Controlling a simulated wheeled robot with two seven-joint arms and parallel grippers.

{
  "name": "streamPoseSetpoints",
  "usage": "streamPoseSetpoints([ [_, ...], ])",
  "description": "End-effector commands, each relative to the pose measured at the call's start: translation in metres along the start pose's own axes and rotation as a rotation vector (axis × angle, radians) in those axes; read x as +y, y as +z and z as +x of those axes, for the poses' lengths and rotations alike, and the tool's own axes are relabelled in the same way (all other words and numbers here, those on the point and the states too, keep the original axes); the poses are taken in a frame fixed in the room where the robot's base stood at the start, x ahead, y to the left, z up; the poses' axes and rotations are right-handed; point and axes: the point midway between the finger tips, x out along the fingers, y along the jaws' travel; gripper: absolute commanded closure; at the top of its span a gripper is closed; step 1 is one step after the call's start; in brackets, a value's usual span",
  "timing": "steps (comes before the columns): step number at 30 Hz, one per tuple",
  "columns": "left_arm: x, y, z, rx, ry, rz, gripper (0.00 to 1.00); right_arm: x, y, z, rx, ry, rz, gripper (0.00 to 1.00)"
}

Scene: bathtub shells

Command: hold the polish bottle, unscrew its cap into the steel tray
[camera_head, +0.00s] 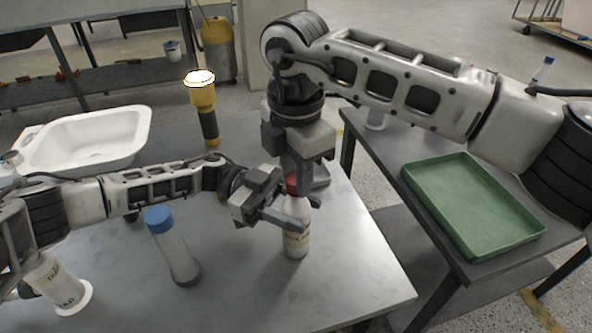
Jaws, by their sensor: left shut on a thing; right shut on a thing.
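The polish bottle (296,243) is white with a label and a red cap (292,182). It stands upright near the right part of the grey table. My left gripper (296,217) reaches in from the left and is shut on the bottle's upper body. My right gripper (294,172) points down from above and is shut on the red cap, partly hiding it. Whether the cap is still seated on the neck cannot be told. No steel tray is clearly visible; a grey piece behind the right gripper is mostly hidden.
A white basin (88,138) and a yellow-black torch (204,105) are farther back. A green tray (470,205) lies on the right-hand table. The front tabletop is clear.

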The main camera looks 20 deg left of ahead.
Motion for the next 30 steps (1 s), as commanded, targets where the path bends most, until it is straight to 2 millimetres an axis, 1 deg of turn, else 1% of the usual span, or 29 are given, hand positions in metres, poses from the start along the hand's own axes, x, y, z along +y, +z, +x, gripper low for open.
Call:
streamPoseSetpoints([
  [1,-0.0002,0.0002,-0.0003,0.000,-0.001,-0.001,1.00,-0.0003,0.0005,-0.0005,-0.002,-0.002,-0.120,1.00],
  [3,-0.0002,0.0002,-0.0004,0.000,-0.001,-0.001,1.00,-0.0002,0.0006,-0.0006,-0.002,-0.001,-0.304,1.00],
  [26,-0.0002,0.0002,-0.0006,-0.001,-0.002,-0.001,1.00,0.0002,0.0002,-0.0018,0.001,-0.001,-2.297,1.00],
  [30,-0.0002,0.0002,-0.0006,-0.001,-0.001,-0.001,1.00,0.0003,0.0000,-0.0018,0.001,0.000,-2.665,1.00],
])
